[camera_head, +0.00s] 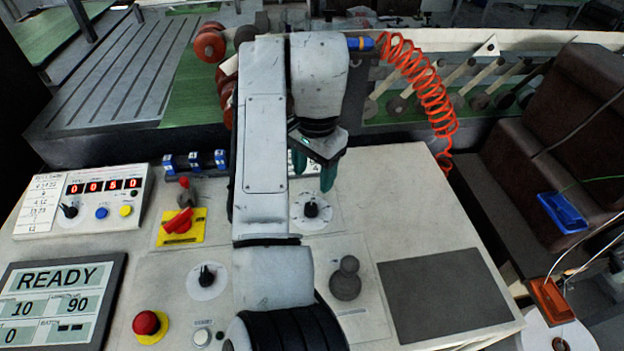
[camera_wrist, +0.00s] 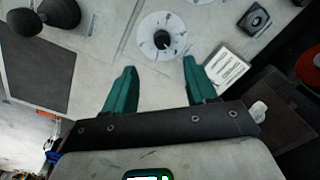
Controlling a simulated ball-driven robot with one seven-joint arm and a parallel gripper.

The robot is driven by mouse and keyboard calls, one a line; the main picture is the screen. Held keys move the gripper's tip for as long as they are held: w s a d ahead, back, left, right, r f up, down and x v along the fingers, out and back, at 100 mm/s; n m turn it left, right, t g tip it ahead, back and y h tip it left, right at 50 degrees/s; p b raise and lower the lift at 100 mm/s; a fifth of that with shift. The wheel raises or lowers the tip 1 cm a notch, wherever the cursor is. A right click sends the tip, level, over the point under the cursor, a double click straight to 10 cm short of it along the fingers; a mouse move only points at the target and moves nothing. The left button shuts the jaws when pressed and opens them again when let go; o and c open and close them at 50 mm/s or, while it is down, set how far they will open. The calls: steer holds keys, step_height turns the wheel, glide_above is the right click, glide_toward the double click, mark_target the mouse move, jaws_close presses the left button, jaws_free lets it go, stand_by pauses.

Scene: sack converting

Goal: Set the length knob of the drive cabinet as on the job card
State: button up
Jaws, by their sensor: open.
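My gripper (camera_head: 327,186) points down over the cabinet's sloping panel, its green fingers apart and empty. A black pointer knob (camera_head: 311,209) on a white round dial lies just below the fingers. In the wrist view this knob (camera_wrist: 162,40) appears beyond and between the fingertips (camera_wrist: 158,68), with no contact visible. Two similar pointer knobs are on the panel, one at lower middle (camera_head: 206,275) and one on the counter box (camera_head: 68,210). I cannot read which is the length knob. A handwritten card (camera_head: 40,205) is at the counter's left; its small writing is unclear.
A red and yellow switch (camera_head: 179,226), a red stop button (camera_head: 146,323) and a dark grey knobbed handle (camera_head: 346,278) stand up from the panel. A READY screen (camera_head: 60,300) is at lower left. A printed label (camera_wrist: 225,68) lies beside the dial.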

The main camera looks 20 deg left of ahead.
mark_target(312, 206)
steer(key=f, duration=0.3)
steer(key=f+p, duration=0.1)
steer(key=f, duration=0.6)
steer(key=shift+w+a+f+p, duration=0.3)
steer(key=shift+w+f+p, duration=0.05)
steer(key=shift+f+p, duration=0.05)
steer(key=shift+c, duration=0.4)
jaws_close()
